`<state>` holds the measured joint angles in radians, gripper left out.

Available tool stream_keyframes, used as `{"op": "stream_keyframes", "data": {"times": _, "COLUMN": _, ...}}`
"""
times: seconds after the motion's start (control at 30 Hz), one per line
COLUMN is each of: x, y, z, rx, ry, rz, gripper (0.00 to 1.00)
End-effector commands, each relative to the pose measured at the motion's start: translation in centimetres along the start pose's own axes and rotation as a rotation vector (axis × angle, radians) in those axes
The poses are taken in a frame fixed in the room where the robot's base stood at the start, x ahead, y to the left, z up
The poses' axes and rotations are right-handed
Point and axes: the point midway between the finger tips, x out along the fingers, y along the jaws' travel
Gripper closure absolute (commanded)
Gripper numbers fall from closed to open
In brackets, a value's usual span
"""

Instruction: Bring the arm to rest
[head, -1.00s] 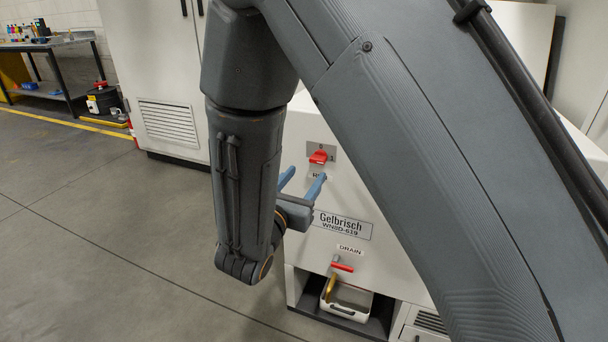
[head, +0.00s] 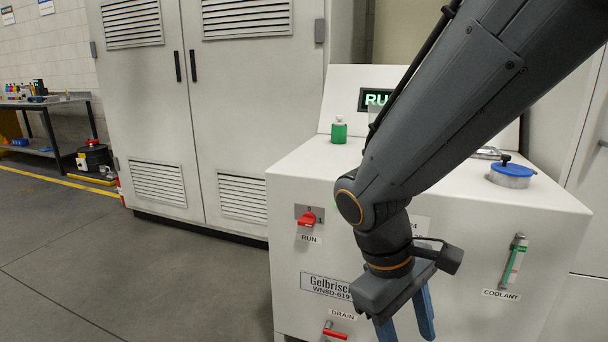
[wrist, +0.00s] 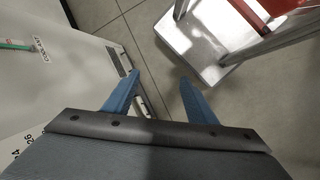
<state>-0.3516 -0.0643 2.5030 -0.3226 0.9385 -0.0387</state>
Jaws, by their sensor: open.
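My gripper (head: 405,322) hangs in front of the white machine's front face (head: 470,255) in the head view, with its blue fingers pointing down. The fingers are spread apart with nothing between them. In the wrist view the gripper (wrist: 160,82) also shows open and empty, with floor beyond the fingertips. My arm reaches down from the upper right and hides part of the machine's front, its display and its nameplate.
A grey cabinet (head: 205,60) stands behind. The wrist view shows a shiny metal surface (wrist: 200,40). Floor at left is clear.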

Motion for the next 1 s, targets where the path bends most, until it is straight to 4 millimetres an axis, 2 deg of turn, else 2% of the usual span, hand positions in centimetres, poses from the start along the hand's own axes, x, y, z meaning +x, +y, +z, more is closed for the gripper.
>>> {"op": "stream_keyframes", "data": {"times": 0.2, "x": -1.6, "y": -2.4, "z": -0.6, "rx": 0.233, "ry": 0.137, "rz": -0.174, "gripper": 0.48}}
{"op": "stream_keyframes", "data": {"times": 0.43, "x": -3.7, "y": -3.6, "z": -1.7, "rx": 0.429, "ry": 0.253, "rz": -0.312, "gripper": 0.48}}
{"op": "stream_keyframes", "data": {"times": 0.8, "x": -5.2, "y": -1.2, "z": 0.0, "rx": 0.479, "ry": 0.229, "rz": -0.295, "gripper": 0.48}}
{"op": "stream_keyframes", "data": {"times": 1.0, "x": -6.5, "y": 0.8, "z": 1.7, "rx": 0.531, "ry": 0.215, "rz": -0.289, "gripper": 0.48}}
